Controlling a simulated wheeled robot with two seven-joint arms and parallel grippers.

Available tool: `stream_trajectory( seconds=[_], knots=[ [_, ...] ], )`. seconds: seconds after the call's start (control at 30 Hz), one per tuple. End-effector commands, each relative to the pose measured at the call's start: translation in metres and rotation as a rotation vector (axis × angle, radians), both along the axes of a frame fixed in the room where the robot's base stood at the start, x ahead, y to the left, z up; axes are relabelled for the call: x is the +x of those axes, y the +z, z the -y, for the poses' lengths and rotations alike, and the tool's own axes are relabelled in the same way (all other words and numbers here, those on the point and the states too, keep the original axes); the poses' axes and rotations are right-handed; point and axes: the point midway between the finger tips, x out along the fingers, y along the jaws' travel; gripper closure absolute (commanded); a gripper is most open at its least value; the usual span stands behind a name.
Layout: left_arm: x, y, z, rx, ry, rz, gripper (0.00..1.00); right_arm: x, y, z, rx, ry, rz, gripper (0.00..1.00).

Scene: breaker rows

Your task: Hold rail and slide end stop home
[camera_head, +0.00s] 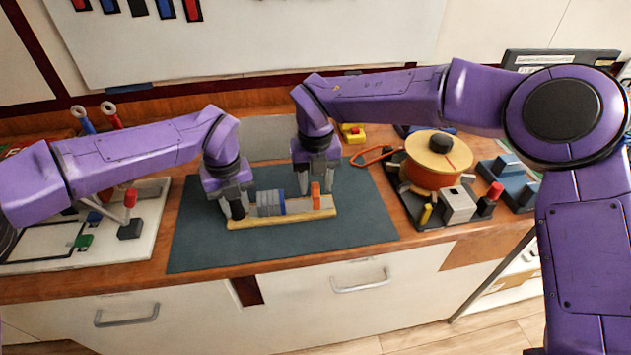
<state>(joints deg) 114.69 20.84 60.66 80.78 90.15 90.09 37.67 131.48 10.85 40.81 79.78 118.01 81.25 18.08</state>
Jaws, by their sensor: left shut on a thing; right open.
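The rail (282,219) is a light wood-coloured strip lying on the dark mat. Grey and blue breakers (270,203) stand side by side on its left half. The orange end stop (316,195) stands upright on the right half, with a gap between it and the breakers. My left gripper (237,212) is shut on the rail's left end, left of the breakers; its fingers hide that end. My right gripper (317,187) is open just above and behind the rail, at the end stop. I cannot tell whether its fingers touch the stop.
The dark mat (360,228) has free room right and in front of the rail. An orange spool (436,160) and small blocks stand to the right. A white board (130,245) with a red-topped lever lies to the left. The counter's front edge runs below the mat.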

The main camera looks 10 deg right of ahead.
Motion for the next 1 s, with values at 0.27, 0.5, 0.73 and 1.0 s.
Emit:
stream_trajectory(
  seconds=[0.27,0.5,0.73,1.0],
  knots=[
    [0.0,0.001,0.0,-0.002,0.0,0.001,1.0,0.0,-0.003,0.0,-0.001,0.001,0.0,0.55],
    [0.0,0.001,0.0,-0.002,0.0,0.001,1.0,0.0,-0.003,0.0,-0.001,0.001,0.0,1.0],
    [0.0,0.001,0.0,-0.001,0.0,0.001,1.0,0.0,-0.004,-0.015,-0.002,0.005,-0.001,1.0],
    [0.0,0.001,0.001,-0.002,-0.001,0.001,1.0,0.0,-0.003,-0.033,0.0,0.003,-0.001,1.0]
  ],
)
